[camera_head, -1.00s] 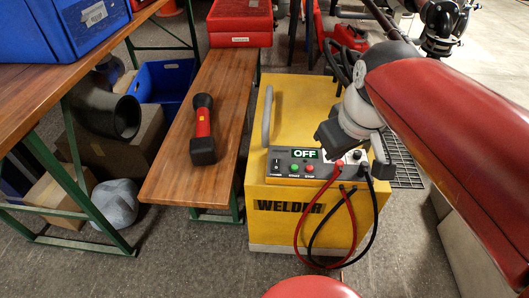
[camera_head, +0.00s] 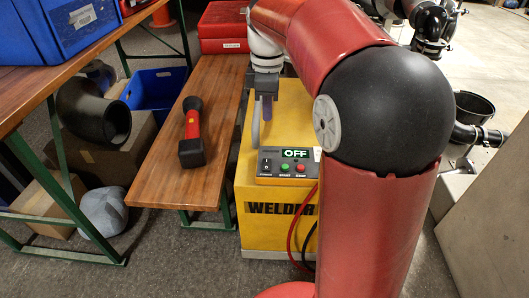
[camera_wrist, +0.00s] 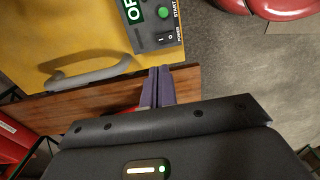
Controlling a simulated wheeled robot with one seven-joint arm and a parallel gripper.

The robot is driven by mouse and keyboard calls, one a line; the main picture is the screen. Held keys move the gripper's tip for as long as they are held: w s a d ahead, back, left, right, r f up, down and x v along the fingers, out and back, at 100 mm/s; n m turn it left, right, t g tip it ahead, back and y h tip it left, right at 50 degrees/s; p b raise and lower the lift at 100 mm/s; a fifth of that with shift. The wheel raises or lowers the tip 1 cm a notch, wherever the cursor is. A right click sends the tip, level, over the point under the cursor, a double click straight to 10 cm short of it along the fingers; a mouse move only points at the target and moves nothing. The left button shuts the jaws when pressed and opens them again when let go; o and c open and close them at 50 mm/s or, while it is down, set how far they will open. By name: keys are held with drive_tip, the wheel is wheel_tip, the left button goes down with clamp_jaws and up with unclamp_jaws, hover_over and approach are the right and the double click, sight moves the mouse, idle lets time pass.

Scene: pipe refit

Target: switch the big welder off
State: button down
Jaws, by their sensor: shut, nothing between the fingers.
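The big yellow welder (camera_head: 262,207) stands on the floor beside the bench. Its control panel (camera_head: 288,179) has a display (camera_head: 296,153) that reads OFF, a black power rocker (camera_head: 267,164), a green start button (camera_head: 285,167) and a red stop button (camera_head: 300,168). In the wrist view, the power rocker (camera_wrist: 165,38) lies just beyond my fingertips, and the start button shows above it. My gripper (camera_head: 266,116) is shut and empty, pointing down above the panel's left rear, close to the grey handle (camera_wrist: 90,75). My arm hides the welder's right side.
A wooden bench (camera_head: 215,95) runs along the welder's left, with a black and red flashlight (camera_head: 192,135) on it. A red toolbox (camera_head: 223,27) stands at its far end. Red and black cables (camera_head: 296,225) hang at the welder's front.

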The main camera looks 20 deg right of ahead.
drive_tip(key=shift+s, duration=0.15)
drive_tip(key=shift+s+a+r, duration=0.25)
drive_tip(key=shift+s, duration=0.35)
drive_tip(key=shift+r, duration=0.1)
wheel_tip(320, 180, up, 14)
drive_tip(key=s+p, duration=0.2)
drive_tip(key=p, duration=0.3)
drive_tip(key=shift+a+f, duration=0.2)
drive_tip(key=shift+a, duration=0.1)
drive_tip(key=s+d+f+m+t, duration=0.1)
drive_tip(key=s+f+m+t, duration=0.1)
drive_tip(key=s+f+m, duration=0.4)
drive_tip(key=s+d+f+m+t, duration=0.1)
drive_tip(key=s+f+m+t, duration=0.2)
drive_tip(key=s+f+m, duration=0.4)
drive_tip(key=s+m, duration=0.1)
drive_tip(key=s, duration=0.5)
drive_tip(key=shift+s+d+t, duration=0.15)
drive_tip(key=shift+s+t, duration=0.15)
drive_tip(key=shift+f, duration=0.1)
